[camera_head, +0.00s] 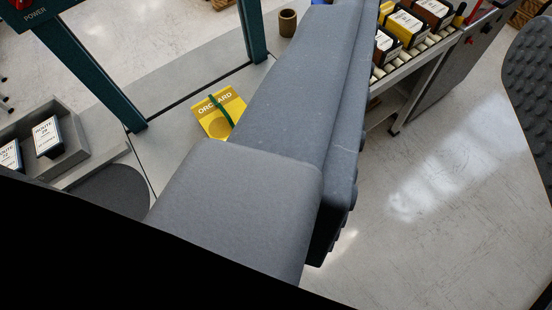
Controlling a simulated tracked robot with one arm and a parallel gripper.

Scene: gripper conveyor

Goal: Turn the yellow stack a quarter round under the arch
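The yellow stack (217,108) lies on a pale grey surface left of centre, marked "ORCHARD" and tied with a green band. It sits turned at a slant, and its right edge is close to or behind my grey finger. The arch shows as a teal left post (92,72) and a teal right post (252,30); its top is out of view. The stack is seen between and in front of the posts; I cannot tell exactly how far under it is. My gripper (440,100) is open, with one large finger across the middle and one ribbed finger at the right edge. Bare floor shows between them.
A grey tray (70,112) with white-labelled dark packs stands at the left. A roller conveyor (425,50) with yellow and brown labelled packs is at the upper right. A brown roll (288,22) stands near the right post. Open floor (420,210) lies at the right.

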